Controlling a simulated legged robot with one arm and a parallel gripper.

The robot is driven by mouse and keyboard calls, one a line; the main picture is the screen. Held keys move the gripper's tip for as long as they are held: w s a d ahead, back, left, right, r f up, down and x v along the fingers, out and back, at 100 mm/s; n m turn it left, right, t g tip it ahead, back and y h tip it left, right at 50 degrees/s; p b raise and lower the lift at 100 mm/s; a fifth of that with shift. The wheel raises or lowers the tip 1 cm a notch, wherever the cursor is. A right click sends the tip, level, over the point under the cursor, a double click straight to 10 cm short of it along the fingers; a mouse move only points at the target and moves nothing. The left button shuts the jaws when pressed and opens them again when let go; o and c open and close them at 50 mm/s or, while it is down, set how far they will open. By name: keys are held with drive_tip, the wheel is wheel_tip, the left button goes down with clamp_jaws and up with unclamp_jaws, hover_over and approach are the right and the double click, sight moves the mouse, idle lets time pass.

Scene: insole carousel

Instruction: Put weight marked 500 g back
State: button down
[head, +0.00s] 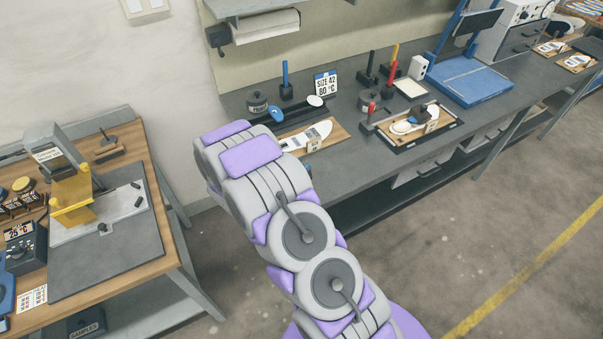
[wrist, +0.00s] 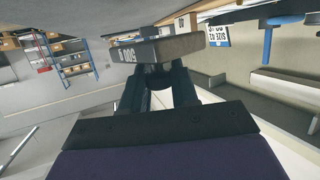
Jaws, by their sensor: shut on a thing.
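The weight (wrist: 158,48), a dark grey block with a pale 500 marking on one end, shows in the wrist view. The picture is turned over there, so the marking reads upside down. My gripper (wrist: 160,77) is shut on the weight, with its dark fingers at the block's middle. Whether the weight touches the grey surface beyond it, I cannot tell. In the head view my arm reaches toward the back bench and hides my gripper and the weight.
The grey bench (head: 378,168) carries a SIZE 42 sign (head: 325,84), a white insole on a board (head: 338,137), a framed tray (head: 450,136) and a blue scale-like stand (head: 470,83). A wooden table (head: 122,132) with a yellow-armed device (head: 72,197) stands left. The right floor is open.

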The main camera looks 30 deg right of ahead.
drive_tip(key=shift+a+f, duration=0.1)
drive_tip(key=shift+f, duration=0.15)
drive_tip(key=d+f, duration=0.1)
drive_tip(key=d+f+b, duration=0.1)
drive_tip(key=f, duration=0.1)
drive_tip(key=shift+d+f, duration=0.1)
drive_tip(key=shift+d, duration=0.15)
drive_tip(key=shift+s+d, duration=0.1)
drive_tip(key=shift+a, duration=0.55)
drive_tip(key=c, duration=1)
unclamp_jaws()
drive_tip(key=shift+c, duration=0.2)
drive_tip(key=shift+o, duration=0.9)
drive_tip(key=shift+d, duration=0.2)
